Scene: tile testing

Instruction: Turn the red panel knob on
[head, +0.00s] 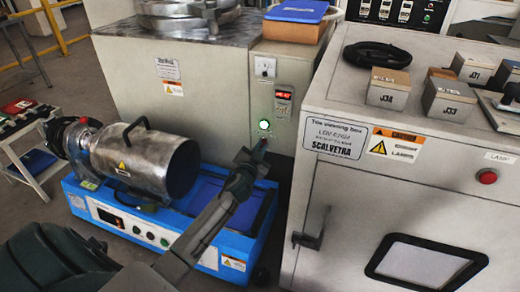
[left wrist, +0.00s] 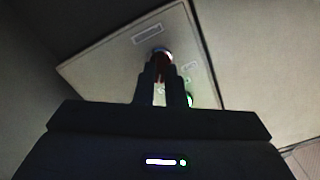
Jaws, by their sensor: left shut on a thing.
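The red panel knob (left wrist: 161,60) sits on the light panel of the grey machine and shows between the two fingertips in the left wrist view. My left gripper (head: 261,148) reaches up to this panel in the head view, and its fingers (left wrist: 160,75) are shut on the knob. The gripper mostly covers the knob in the head view, and its turn angle cannot be made out. A green lit button (head: 264,125) is just above the gripper, and a red display (head: 283,95) is higher on the panel. My right gripper is not in view.
A blue machine (head: 122,222) with a metal cylinder (head: 165,163) stands below and left of the arm.

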